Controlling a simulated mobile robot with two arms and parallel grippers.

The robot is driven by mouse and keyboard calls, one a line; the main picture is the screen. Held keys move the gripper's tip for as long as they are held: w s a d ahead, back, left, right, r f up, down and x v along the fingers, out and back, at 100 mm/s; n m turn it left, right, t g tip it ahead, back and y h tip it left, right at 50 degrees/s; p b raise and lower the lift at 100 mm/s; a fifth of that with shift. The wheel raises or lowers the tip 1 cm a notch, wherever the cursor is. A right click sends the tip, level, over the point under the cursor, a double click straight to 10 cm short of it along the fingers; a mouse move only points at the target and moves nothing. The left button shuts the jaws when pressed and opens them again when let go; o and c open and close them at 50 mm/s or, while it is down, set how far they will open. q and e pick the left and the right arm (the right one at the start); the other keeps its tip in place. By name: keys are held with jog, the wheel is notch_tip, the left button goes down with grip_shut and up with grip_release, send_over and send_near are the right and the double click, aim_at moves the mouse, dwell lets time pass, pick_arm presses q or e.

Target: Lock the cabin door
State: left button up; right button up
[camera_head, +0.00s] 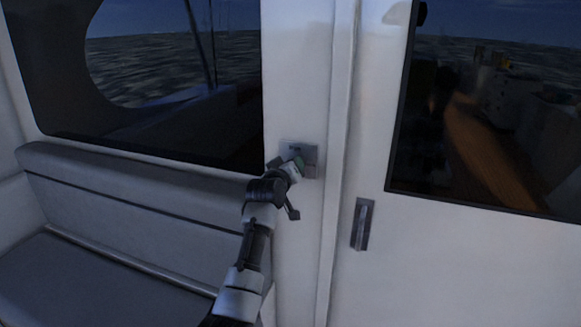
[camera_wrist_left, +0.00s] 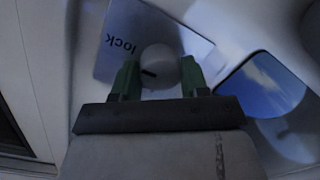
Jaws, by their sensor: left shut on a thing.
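A grey metal lock plate (camera_head: 311,155) sits on the white frame post left of the cabin door (camera_head: 460,260). In the left wrist view the plate (camera_wrist_left: 122,25) carries the word "lock", seen upside down, and a round grey knob (camera_wrist_left: 160,58) with a dark mark. My left gripper (camera_head: 298,163) is at the plate. Its green fingers (camera_wrist_left: 158,80) are on either side of the knob, shut on it. In the head view the gripper hides the knob. The cabin door looks flush with its frame. My right gripper is in neither view.
A door handle (camera_head: 362,224) is on the left part of the cabin door, below its dark window (camera_head: 490,110). A grey cushioned bench (camera_head: 90,285) stands at the left under a large window (camera_head: 150,60). The space before the door looks clear.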

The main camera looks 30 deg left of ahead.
pick_arm(q)
jog(key=shift+r, duration=0.2)
jog(key=o, duration=0.7)
jog(key=shift+o, duration=1.1)
jog(key=shift+w+f, duration=0.1)
jog(key=shift+f, duration=0.1)
jog(key=f+b+v, duration=0.1)
jog(key=b+v, duration=0.1)
jog(key=v, duration=0.8)
jog(key=shift+s+r+b, duration=0.3)
jog(key=shift+s+r, duration=0.1)
jog(key=shift+r, duration=0.15)
jog(key=shift+d, duration=0.15)
